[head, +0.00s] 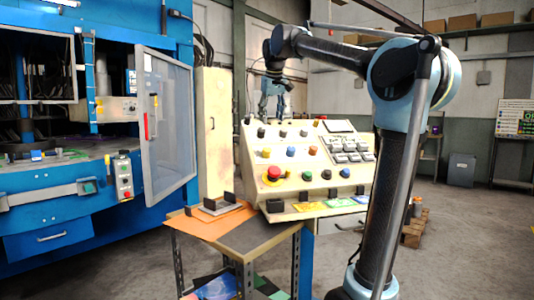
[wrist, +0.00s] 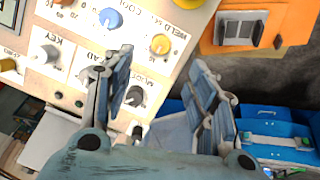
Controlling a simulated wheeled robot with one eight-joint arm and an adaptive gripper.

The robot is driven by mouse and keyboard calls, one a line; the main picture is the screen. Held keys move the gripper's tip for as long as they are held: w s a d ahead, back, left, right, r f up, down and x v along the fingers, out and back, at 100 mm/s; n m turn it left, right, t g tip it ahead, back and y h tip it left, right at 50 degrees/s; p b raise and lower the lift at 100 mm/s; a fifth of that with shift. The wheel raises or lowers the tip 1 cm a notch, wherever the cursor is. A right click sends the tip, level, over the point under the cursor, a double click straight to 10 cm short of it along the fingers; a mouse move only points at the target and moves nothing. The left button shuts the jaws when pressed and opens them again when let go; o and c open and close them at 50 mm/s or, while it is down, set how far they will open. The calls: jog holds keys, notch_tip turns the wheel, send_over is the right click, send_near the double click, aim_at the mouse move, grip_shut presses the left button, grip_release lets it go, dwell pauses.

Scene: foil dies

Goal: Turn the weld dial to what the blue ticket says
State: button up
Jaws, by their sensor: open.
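The sloped control panel (head: 335,180) carries several coloured dials. In the wrist view, upside-down lettering reading WELD lies near a yellow dial (wrist: 160,44) and a blue dial (wrist: 109,18). I cannot tell for certain which dial it names, or its setting. The yellow dial (head: 266,153) and blue dial (head: 290,151) also show in the head view. A blue ticket (head: 361,199) lies at the right of the panel's front ledge; its writing is too small to read. My gripper (head: 274,112) is open and empty above the panel's back left, its fingers (wrist: 162,75) apart, touching no dial.
A red emergency button (head: 273,173) stands on the panel's left. Yellow (head: 310,206) and green (head: 339,203) tickets lie on the ledge. An orange mat (head: 205,230) with a grey block covers the bench's left. A blue machine with an open door (head: 168,125) stands left.

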aim_at(267, 149)
jog(key=x, duration=1.7)
jog(key=shift+w+a+r, duration=0.15)
jog(key=shift+w+a, duration=0.1)
jog(key=shift+a, duration=0.15)
jog(key=c, duration=1)
